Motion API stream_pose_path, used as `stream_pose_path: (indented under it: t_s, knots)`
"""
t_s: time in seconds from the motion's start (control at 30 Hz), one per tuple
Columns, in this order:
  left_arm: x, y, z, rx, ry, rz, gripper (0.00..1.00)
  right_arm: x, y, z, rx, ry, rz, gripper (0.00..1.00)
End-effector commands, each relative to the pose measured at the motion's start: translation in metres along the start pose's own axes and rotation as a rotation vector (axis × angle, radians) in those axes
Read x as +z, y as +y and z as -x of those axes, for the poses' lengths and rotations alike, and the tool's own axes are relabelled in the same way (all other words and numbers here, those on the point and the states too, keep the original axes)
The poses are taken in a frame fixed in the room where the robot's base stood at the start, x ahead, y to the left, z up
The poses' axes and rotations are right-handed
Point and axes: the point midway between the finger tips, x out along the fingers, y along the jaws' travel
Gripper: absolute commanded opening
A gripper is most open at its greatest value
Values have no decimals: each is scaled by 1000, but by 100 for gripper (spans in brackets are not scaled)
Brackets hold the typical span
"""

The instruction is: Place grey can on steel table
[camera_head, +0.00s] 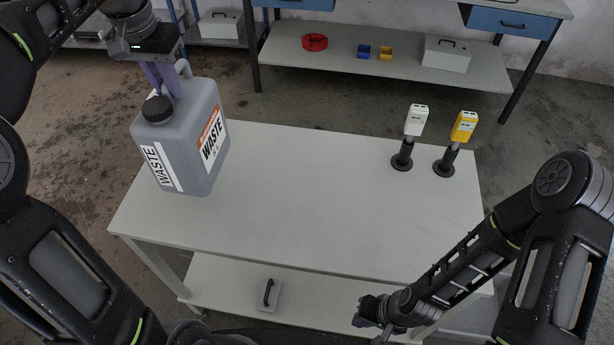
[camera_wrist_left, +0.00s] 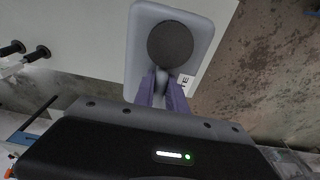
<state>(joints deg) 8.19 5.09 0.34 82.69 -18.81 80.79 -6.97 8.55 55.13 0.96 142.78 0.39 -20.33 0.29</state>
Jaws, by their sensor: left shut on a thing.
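The grey can (camera_head: 190,140) has a dark cap and orange and white WASTE labels. It is upright over the left end of the steel table (camera_head: 300,200); I cannot tell whether its base touches the top. My left gripper (camera_head: 168,84) is shut on the can's handle from above. In the left wrist view the can (camera_wrist_left: 200,32) shows its round dark cap, with the purple fingers (camera_wrist_left: 162,88) at the handle. My right gripper (camera_head: 378,312) hangs low at the table's front side, apart from the can, and its fingers are too small to judge.
A white-headed device (camera_head: 417,122) and a yellow-headed device (camera_head: 462,127) stand on black bases at the table's right end. The middle of the tabletop is clear. A workbench (camera_head: 390,65) stands behind.

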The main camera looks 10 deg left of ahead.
Motion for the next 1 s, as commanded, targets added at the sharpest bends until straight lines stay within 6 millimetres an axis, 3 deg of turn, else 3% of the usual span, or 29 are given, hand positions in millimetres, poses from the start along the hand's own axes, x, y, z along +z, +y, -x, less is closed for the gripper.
stream_pose_path:
  t_s: [0.47,0.67,0.9,1.0]
  knots:
    - [0,0,-2,0,1,0,0,0,1,-2,0,0,0,0]
    - [5,0,-33,0,0,1,0,-3,8,-26,-7,6,5,0]
    - [9,0,-59,0,0,0,0,-2,4,-16,-7,6,5,0]
    - [9,0,-62,0,2,0,0,-2,4,-17,-6,5,5,0]
